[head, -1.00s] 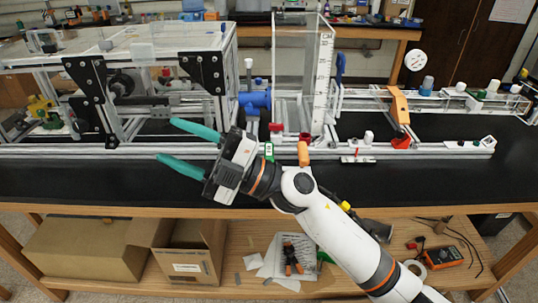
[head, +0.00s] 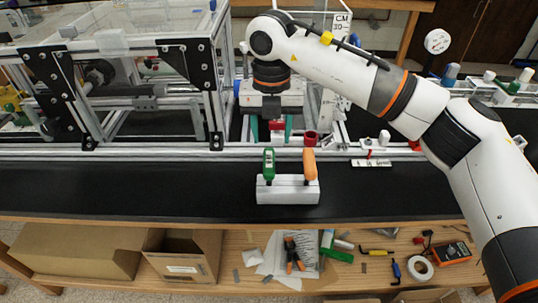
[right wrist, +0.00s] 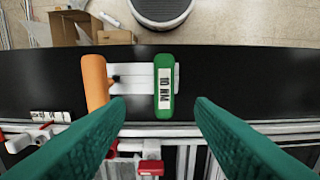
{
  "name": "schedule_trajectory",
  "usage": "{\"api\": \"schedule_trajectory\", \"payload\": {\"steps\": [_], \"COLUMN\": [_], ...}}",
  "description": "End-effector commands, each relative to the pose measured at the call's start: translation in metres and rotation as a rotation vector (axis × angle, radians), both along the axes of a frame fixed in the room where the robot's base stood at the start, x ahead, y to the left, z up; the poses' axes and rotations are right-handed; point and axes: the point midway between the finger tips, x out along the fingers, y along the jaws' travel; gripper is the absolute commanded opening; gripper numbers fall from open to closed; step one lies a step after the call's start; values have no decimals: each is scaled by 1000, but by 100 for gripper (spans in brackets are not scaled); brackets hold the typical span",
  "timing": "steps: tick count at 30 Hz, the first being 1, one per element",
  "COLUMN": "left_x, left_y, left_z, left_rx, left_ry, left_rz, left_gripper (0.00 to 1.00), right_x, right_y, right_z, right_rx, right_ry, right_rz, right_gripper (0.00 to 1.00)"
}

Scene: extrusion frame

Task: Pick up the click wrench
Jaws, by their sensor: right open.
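The click wrench, taken to be the green-handled tool marked "10 NM" (head: 268,164), stands upright in a white holder block (head: 287,196) on the black bench top. In the wrist view the green handle lies between and just beyond the fingertips (right wrist: 160,108). The wrench's lower part is hidden.
A metal rail (head: 180,153) runs along the bench behind the holder. A framed rig (head: 140,90) stands at the left. A red part (head: 311,138) and a small white part (head: 372,163) are near the rail. The bench front is clear left and right of the holder.

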Motion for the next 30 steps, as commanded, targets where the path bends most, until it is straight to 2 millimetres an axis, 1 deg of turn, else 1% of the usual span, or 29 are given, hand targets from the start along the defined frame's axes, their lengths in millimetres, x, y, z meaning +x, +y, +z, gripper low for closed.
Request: {"api": "schedule_trajectory", "payload": {"steps": [1, 3, 6, 7, 9, 11, 14, 16, 18, 21, 24, 30], "left_x": [-15, -32, -47, -49, -48, -43, -27, -16, -11, -12, -17, -25], "left_y": [1, 2, 4, 4, 4, 4, 3, 2, 2, 2, 2, 3], "left_z": [5, 8, 10, 11, 12, 13, 21, 29, 35, 37, 37, 36], "left_rx": [2, 4, 7, 8, 7, 7, 6, 3, 2, 2, 3, 5], "left_ry": [21, 46, 69, 72, 71, 64, 41, 24, 14, 15, 23, 36], "left_rz": [0, 0, -1, -1, -1, -1, -1, -1, -1, -1, 0, 0], "left_gripper": [47, 47, 47, 47, 47, 47, 47, 47, 47, 47, 47, 47], "right_x": [-1, -1, -1, -1, -1, -1, -1, -2, -2, -1, -1, -1], "right_y": [0, 0, 1, 1, 1, 1, 2, 4, 5, 5, 5, 5], "right_z": [-9, -21, -36, -39, -44, -47, -56, -66, -77, -91, -97, -99], "right_rx": [-1, 1, 2, 2, 2, 3, 3, 3, 3, 4, 4, 4], "right_ry": [6, 5, 5, 4, 3, 3, 5, 7, 7, 5, 3, 2], "right_rz": [0, 2, 2, 2, 3, 3, 3, 4, 4, 3, 3, 4], "right_gripper": [49, 49, 49, 49, 49, 49, 49, 49, 49, 49, 49, 49]}}
